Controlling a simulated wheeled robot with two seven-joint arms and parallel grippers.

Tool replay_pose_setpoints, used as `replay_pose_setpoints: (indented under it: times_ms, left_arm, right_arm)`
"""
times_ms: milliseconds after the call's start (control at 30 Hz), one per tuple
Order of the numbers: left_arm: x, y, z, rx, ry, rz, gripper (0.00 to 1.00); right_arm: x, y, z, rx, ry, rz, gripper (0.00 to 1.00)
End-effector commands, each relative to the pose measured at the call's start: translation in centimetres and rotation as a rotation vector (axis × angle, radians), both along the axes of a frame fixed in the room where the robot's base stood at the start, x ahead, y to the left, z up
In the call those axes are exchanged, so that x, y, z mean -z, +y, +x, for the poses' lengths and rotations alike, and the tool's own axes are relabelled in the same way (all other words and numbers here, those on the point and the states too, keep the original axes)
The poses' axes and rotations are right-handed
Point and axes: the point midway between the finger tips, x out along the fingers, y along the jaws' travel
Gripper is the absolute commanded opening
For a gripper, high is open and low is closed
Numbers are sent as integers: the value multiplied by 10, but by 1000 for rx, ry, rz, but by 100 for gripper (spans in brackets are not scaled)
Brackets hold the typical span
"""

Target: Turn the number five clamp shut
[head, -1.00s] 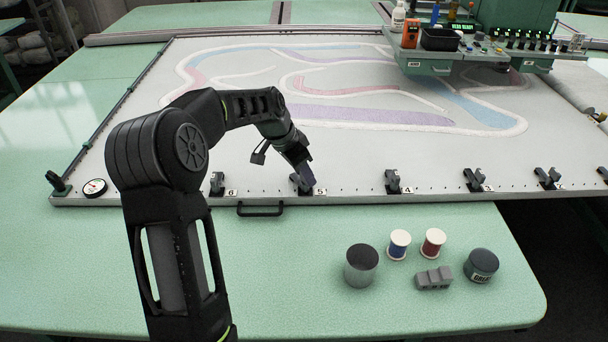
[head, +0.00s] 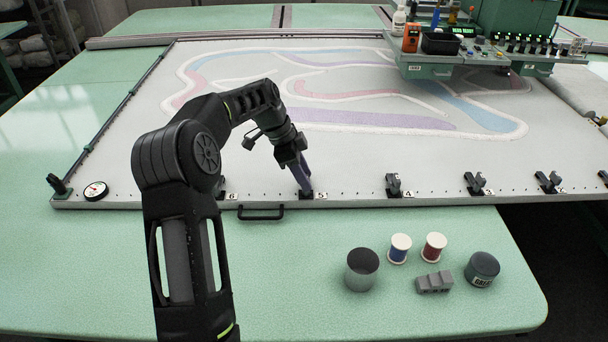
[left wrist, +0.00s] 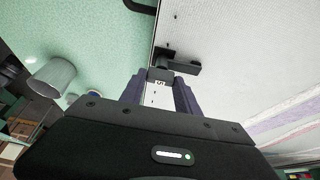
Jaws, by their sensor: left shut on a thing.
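The number five clamp (head: 306,196) sits on the front rail of the frame, beside its "5" label (head: 321,195). My left gripper (head: 305,188) comes down over it from above, its purple fingers nearly upright. In the left wrist view the dark clamp (left wrist: 183,66) shows at the fingertips, its arm pointing right over the pale cloth. The "5" label shows between the fingers of my left gripper (left wrist: 160,80). The gripper is shut on the clamp; the exact contact is partly hidden. My right gripper is not in view.
Clamp four (head: 393,185) and others stand along the rail to the right; clamp six (head: 221,190) is to the left, partly behind my arm. A black handle (head: 261,212) lies below the rail. A metal cup (head: 362,270), spools and a dark jar (head: 482,269) stand front right.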

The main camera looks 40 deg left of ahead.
Motion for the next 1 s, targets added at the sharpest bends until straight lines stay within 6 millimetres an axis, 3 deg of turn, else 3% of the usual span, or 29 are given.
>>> replay_pose_setpoints:
  times_ms: [267,300,533,833,1000]
  left_arm:
    - [0,1,0,2,-1,3,0]
    - [0,1,0,2,-1,3,41]
    - [0,1,0,1,-1,2,59]
    - [-1,1,0,1,0,2,60]
    - [-14,6,-3,0,-2,3,60]
  right_arm:
    - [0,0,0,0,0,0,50]
    - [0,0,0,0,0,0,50]
    - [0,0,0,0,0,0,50]
    - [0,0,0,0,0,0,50]
    - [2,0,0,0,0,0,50]
